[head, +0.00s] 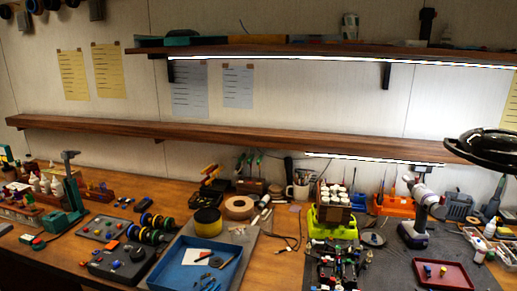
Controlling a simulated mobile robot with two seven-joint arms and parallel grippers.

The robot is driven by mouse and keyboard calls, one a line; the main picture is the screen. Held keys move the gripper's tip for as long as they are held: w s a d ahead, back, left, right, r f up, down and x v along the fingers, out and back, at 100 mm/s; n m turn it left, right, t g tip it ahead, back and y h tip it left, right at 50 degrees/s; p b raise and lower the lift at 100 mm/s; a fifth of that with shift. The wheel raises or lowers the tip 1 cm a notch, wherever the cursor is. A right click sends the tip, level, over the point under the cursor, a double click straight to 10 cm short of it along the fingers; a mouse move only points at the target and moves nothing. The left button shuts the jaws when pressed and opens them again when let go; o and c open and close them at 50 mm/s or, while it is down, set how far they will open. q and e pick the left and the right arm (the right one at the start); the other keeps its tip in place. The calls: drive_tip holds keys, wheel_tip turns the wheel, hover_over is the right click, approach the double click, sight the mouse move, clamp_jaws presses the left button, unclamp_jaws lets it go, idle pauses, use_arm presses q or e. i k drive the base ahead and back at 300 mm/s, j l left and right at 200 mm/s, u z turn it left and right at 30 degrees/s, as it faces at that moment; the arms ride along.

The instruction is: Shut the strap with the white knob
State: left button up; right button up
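A small dark assembly with red, blue, white and green parts, possibly the racecar (338,268), sits on the grey mat at the bottom middle of the head view. Its near end runs toward the bottom edge of the picture. The strap and its white knob are too small to make out. Neither my left nor my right gripper shows in this view.
A blue tray (166,271) lies left of the assembly, and a dark red tray (466,287) lies right. A yellow-green holder (331,232) with white-topped items stands behind it. A drill (413,236) stands right. A black ring-shaped object (485,147) hangs at the right edge.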

sight(364, 267)
drive_tip(key=l+u, duration=0.1)
drive_tip(key=l, duration=0.5)
drive_tip(key=l+u, duration=0.1)
drive_tip(key=l, duration=0.45)
drive_tip(key=k+l+u, duration=0.15)
drive_tip(key=l, duration=0.4)
drive_tip(key=l+u, duration=0.1)
drive_tip(key=l, duration=0.5)
drive_tip(key=k+l+u, duration=0.1)
drive_tip(key=l, duration=0.45)
drive_tip(key=k+j, duration=0.1)
drive_tip(key=j, duration=0.2)
drive_tip(key=k+j+u, duration=0.1)
drive_tip(key=j, duration=0.15)
drive_tip(key=k+j, duration=0.1)
drive_tip(key=j, duration=0.2)
